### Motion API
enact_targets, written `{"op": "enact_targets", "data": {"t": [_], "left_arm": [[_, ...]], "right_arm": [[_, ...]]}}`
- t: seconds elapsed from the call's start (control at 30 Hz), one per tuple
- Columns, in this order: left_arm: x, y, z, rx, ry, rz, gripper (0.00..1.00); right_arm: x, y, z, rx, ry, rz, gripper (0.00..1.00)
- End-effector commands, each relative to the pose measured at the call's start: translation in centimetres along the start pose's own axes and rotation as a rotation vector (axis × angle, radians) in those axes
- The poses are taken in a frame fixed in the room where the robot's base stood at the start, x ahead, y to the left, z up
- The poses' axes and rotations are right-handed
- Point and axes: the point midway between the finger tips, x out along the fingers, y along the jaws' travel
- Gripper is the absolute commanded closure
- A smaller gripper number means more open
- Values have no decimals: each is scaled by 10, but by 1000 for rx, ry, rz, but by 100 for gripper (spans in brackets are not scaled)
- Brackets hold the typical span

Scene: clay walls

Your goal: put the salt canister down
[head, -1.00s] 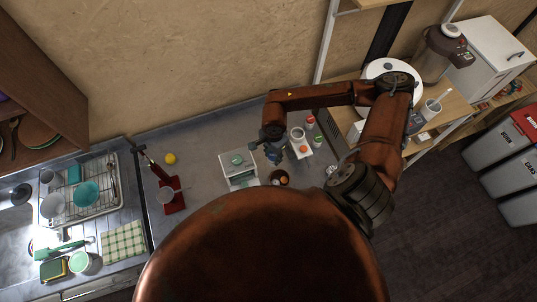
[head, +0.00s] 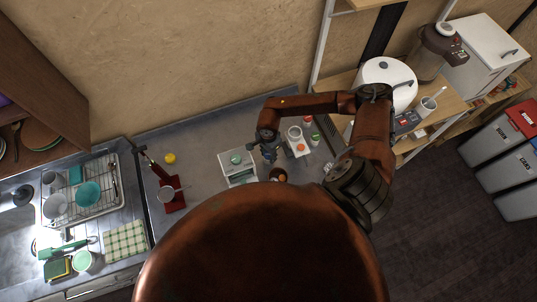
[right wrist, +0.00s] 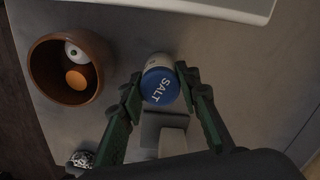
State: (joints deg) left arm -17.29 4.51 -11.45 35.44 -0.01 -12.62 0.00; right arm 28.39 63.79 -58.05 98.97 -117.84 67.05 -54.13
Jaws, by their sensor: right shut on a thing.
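The salt canister (right wrist: 160,85) shows in the right wrist view with its blue lid, marked SALT, facing the camera. My right gripper (right wrist: 157,90) is shut on it, one green-padded finger at each side. In the head view my right gripper (head: 268,152) is over the grey counter (head: 210,140), just right of the white scale-like device (head: 238,168). The canister is hard to make out there. Whether its base touches the counter cannot be told. My left gripper is not in view.
A brown bowl (right wrist: 70,68) with a white and an orange item stands left of the canister in the wrist view. A small pale block (right wrist: 172,142) is close below it.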

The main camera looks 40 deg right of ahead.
Motion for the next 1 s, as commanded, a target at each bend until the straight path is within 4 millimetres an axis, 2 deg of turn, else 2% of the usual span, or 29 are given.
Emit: {"op": "enact_targets", "data": {"t": [0.07, 0.1, 0.33, 0.6, 0.73, 0.87, 1.0], "left_arm": [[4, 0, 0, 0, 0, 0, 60], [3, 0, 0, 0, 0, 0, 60], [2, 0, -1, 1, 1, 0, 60], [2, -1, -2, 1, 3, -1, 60], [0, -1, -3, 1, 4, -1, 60], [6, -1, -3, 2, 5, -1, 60], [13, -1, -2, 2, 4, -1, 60]], "right_arm": [[4, 0, 0, 0, 0, 0, 96], [3, 0, 0, 0, 0, 0, 68], [2, 0, 0, 0, 0, 0, 52], [1, 0, 0, 0, 0, 0, 52], [-6, -1, -1, 0, 1, -2, 52], [-26, -1, -1, -2, 2, -3, 52], [-56, -2, -1, -1, 2, -6, 52]]}}
